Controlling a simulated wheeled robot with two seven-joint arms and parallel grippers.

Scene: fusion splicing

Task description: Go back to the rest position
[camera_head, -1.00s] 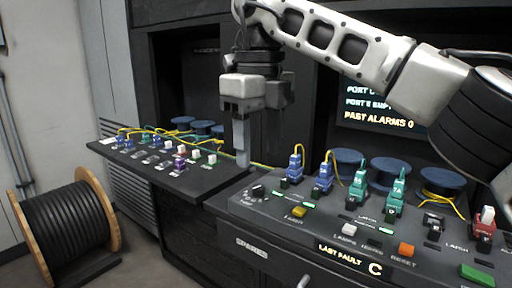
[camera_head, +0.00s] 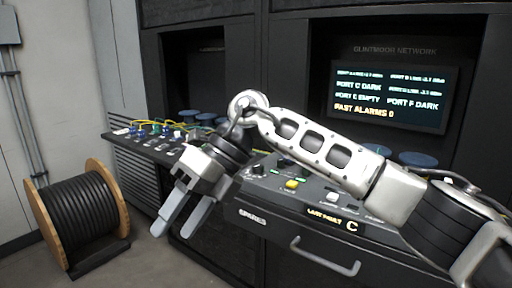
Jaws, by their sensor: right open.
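My right gripper (camera_head: 181,217) is open and empty. It hangs in front of the bench edge, with its two pale fingers apart and tilted down to the left over the floor. My right arm (camera_head: 325,152) comes in from the right and hides much of the control panel (camera_head: 262,203). My left gripper does not show.
The left shelf (camera_head: 128,141) carries several small connectors and yellow cables. A drawer handle (camera_head: 325,257) sticks out below the panel. A screen (camera_head: 388,95) reads PORT C DARK, PORT E EMPTY and PORT F DARK. A cable drum (camera_head: 78,219) stands on the floor at left.

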